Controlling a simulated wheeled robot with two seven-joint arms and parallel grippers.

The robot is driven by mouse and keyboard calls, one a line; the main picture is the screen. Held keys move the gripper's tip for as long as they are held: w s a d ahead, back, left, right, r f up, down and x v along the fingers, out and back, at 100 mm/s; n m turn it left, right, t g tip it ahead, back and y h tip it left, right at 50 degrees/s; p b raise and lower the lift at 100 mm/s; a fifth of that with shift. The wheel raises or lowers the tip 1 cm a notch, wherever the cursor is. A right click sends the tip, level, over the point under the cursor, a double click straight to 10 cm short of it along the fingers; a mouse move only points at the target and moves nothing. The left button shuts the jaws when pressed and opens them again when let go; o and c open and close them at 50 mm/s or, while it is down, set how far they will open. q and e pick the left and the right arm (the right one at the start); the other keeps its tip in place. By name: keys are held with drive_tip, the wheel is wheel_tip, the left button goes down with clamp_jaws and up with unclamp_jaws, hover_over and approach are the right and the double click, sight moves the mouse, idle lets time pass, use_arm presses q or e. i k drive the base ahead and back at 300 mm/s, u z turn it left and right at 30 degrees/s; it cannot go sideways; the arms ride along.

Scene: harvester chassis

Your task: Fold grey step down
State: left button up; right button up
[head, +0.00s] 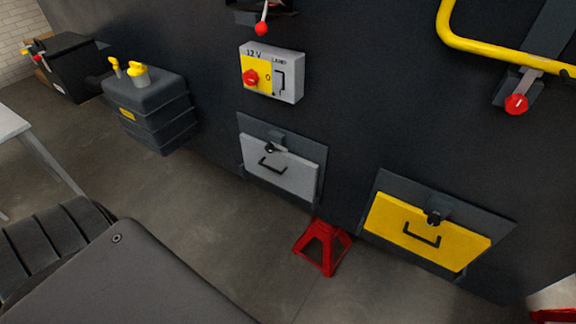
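The grey step (279,170) is a flat grey panel on the dark chassis wall, left of the yellow panel. It stands upright, folded up against its dark backing plate. A black handle (272,165) is on its face, and a small dark latch (273,148) sits at its top edge. Neither of my grippers is in view. A dark part of my own body fills the lower left of the head view.
A yellow panel (405,228) with a black handle is on the wall at right. A red jack stand (322,247) stands on the floor below. A dark tank (152,108), a 12 V switch box (272,73) and a yellow rail (500,52) are on the wall.

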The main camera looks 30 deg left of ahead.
sight(299, 175)
drive_tip(key=k, duration=0.4)
drive_tip(key=u, duration=0.4)
drive_tip(key=i, duration=0.35)
drive_tip(key=u, duration=0.65)
drive_tip(key=k, duration=0.5)
drive_tip(key=z, duration=0.05)
drive_tip(key=i, duration=0.45)
drive_tip(key=z, duration=0.2)
